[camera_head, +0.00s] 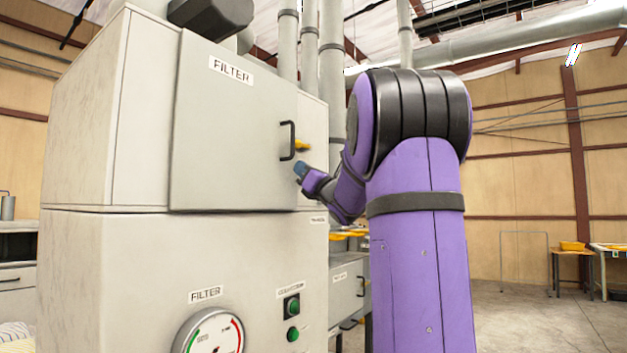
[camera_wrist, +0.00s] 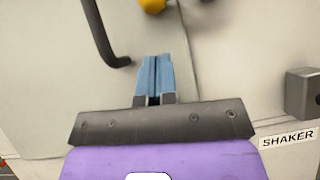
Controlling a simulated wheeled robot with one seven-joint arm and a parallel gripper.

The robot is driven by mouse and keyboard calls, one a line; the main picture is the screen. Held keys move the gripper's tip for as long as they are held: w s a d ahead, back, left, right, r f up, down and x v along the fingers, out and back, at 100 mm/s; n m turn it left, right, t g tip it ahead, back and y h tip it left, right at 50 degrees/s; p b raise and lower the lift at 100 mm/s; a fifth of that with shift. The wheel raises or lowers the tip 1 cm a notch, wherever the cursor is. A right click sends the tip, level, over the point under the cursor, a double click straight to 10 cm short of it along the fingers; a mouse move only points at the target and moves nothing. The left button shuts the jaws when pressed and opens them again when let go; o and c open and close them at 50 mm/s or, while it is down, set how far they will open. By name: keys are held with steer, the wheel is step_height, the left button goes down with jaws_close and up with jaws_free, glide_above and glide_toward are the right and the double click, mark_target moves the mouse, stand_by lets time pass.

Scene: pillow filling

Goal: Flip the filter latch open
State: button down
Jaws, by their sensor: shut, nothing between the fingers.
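The filter latch (camera_head: 302,145) is a small yellow piece on the cabinet front, just right of the black handle of the filter door (camera_head: 232,120). In the wrist view part of the yellow latch (camera_wrist: 152,5) shows at the top edge. My gripper (camera_head: 299,170) is just below the latch, with its blue fingers pointing toward the cabinet. In the wrist view my gripper (camera_wrist: 155,62) has its fingers pressed together with nothing between them. It appears apart from the latch. The door looks closed.
The black door handle (camera_wrist: 104,35) is close to my fingers on the upper left. A dark box-shaped part (camera_wrist: 302,93) above a SHAKER label is at the right. A gauge (camera_head: 210,335) and green buttons (camera_head: 292,306) are lower on the cabinet. Open floor lies at the right.

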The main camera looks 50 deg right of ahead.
steer(key=shift+w+d+r, duration=0.1)
steer(key=shift+w+r, duration=0.05)
steer(key=shift+r, duration=0.8)
steer(key=shift+w+d+r, duration=0.1)
steer(key=shift+r, duration=0.85)
steer(key=m+h, duration=0.1)
steer(key=r+m+h, duration=0.1)
steer(key=m, duration=0.1)
steer(key=a+m+h, duration=0.1)
steer(key=shift+r+m+g+h, duration=0.35)
steer(key=shift+m+g+h, duration=0.05)
steer(key=shift+r+m, duration=0.5)
steer(key=shift+r, duration=0.1)
steer(key=shift+s, duration=0.1)
glide_toward(297, 143)
steer(key=shift+v, duration=1.2)
steer(key=shift+a+h, duration=0.15)
steer(key=shift+h, duration=0.25)
